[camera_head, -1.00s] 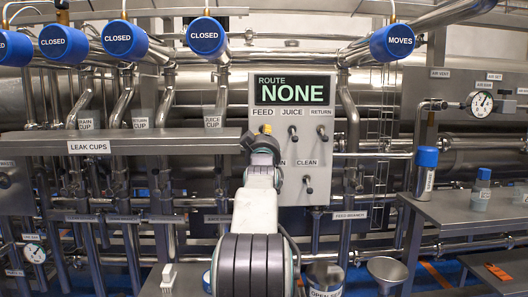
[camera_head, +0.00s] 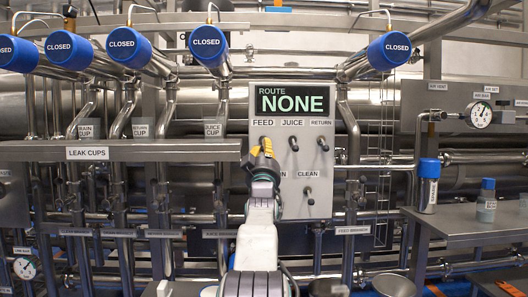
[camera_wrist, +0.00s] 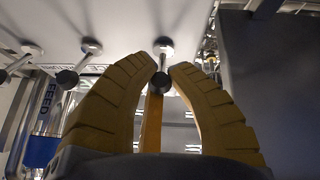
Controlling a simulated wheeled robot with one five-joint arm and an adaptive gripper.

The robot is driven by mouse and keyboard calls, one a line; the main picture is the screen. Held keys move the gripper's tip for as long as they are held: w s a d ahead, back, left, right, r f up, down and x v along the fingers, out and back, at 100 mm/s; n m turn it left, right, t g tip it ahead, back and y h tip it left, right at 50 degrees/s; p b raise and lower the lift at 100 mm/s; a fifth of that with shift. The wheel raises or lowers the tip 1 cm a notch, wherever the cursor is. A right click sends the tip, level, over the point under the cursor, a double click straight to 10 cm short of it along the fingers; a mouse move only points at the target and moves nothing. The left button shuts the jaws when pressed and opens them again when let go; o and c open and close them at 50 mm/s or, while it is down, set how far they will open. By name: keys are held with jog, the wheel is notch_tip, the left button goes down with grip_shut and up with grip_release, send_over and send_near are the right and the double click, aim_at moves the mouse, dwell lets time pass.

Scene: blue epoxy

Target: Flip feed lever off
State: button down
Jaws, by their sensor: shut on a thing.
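The grey control panel (camera_head: 268,98) shows "ROUTE NONE", with the FEED, JUICE and RETURN labels below. My gripper (camera_head: 262,150) is at the panel under the FEED label, and its yellow fingers and wrist cover the feed lever in the head view. In the wrist view the two yellow fingers (camera_wrist: 162,78) close around the dark-tipped feed lever (camera_wrist: 162,82). My gripper is shut on this lever. The lever's exact tilt is hard to tell.
The juice lever (camera_head: 293,144) and return lever (camera_head: 323,144) stand close to the right, and the clean lever (camera_head: 309,195) is lower. The leak cups shelf (camera_head: 150,152) runs left of my gripper. Blue caps marked CLOSED (camera_head: 390,49) line the top.

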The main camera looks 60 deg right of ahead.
jog(key=c, duration=1.1)
grip_release()
jog(key=shift+s+a, duration=0.1)
jog(key=shift+v, duration=5.9)
